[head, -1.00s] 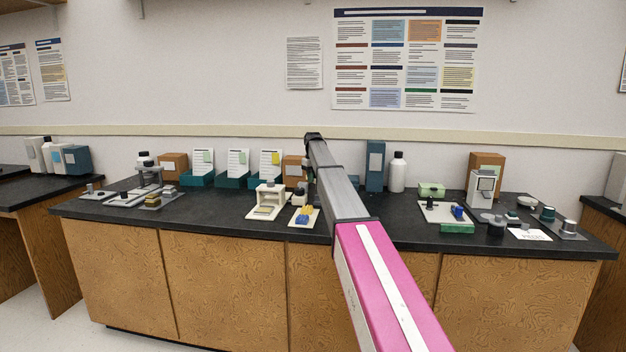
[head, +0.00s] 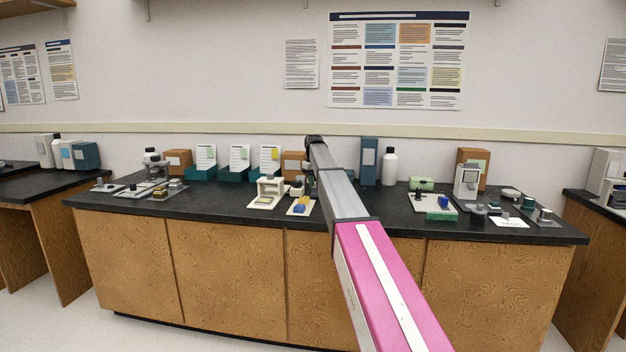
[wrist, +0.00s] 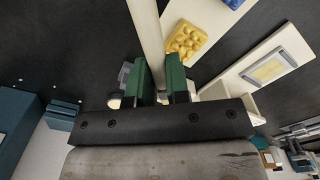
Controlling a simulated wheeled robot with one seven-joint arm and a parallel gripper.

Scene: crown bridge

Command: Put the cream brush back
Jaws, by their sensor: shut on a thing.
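My gripper (wrist: 158,70) shows in the wrist view with two green fingers. It is shut on a cream bar, the cream brush (wrist: 147,28), which runs up between the fingers to the top edge; its far end is out of view. In the head view my arm hides the gripper and the brush. A cream tray (head: 292,212) with a yellow and a blue piece (head: 299,209) stands on the bench left of my arm. The yellow bumpy piece (wrist: 187,40) also shows in the wrist view, just right of the brush.
A cream stand (head: 270,192) is left of the tray. Teal boxes with cards (head: 235,168) stand behind.

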